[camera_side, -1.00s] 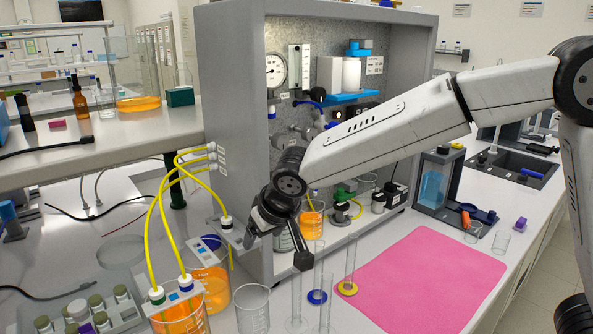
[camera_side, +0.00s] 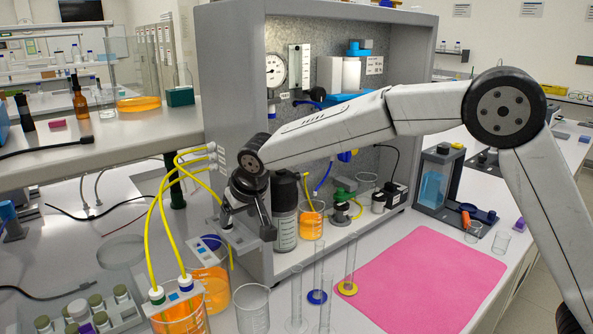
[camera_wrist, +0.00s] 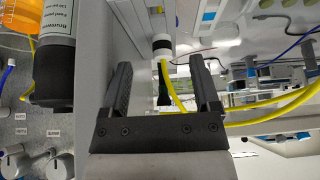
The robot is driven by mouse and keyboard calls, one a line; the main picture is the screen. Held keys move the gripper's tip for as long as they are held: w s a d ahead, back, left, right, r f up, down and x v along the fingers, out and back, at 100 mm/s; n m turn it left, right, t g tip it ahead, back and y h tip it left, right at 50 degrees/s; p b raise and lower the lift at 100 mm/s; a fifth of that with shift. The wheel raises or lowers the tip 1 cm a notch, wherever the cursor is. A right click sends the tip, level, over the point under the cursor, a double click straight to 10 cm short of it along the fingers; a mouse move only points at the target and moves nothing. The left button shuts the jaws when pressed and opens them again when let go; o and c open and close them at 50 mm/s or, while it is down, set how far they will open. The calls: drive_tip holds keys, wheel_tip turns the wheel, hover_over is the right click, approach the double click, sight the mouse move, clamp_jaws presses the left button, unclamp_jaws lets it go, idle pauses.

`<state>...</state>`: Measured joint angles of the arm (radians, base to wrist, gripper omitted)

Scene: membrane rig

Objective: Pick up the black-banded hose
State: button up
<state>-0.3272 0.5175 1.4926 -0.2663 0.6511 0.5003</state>
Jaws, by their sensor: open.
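The black-banded hose (camera_wrist: 162,46) has a white end fitting with a dark band, and its yellow tube curves away to the right in the wrist view. In the side view its yellow tube (camera_side: 207,184) comes down from the cabinet wall to a small grey bracket (camera_side: 243,238); my gripper partly hides the fitting there. My gripper (camera_side: 240,210) is at the bracket. In the wrist view its two black fingers (camera_wrist: 160,70) stand apart, with the fitting and tube showing in the gap between them. I cannot tell whether either finger touches the hose.
Two other yellow hoses, green-banded (camera_side: 157,296) and blue-banded (camera_side: 185,284), end at a beaker of orange liquid (camera_side: 182,318). The grey cabinet wall (camera_side: 235,90) is close behind. The pink mat (camera_side: 425,280) is clear.

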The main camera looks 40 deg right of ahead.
drive_tip(key=shift+w, duration=1)
drive_tip(key=shift+w, duration=0.15)
drive_tip(key=shift+w, duration=0.2)
hover_over(229, 245)
drive_tip(key=shift+s+d+f, duration=0.1)
drive_tip(key=shift+s+f, duration=0.05)
drive_tip(key=shift+f, duration=0.95)
drive_tip(key=shift+s+f, duration=0.15)
drive_tip(key=shift+f, duration=0.95)
clamp_jaws()
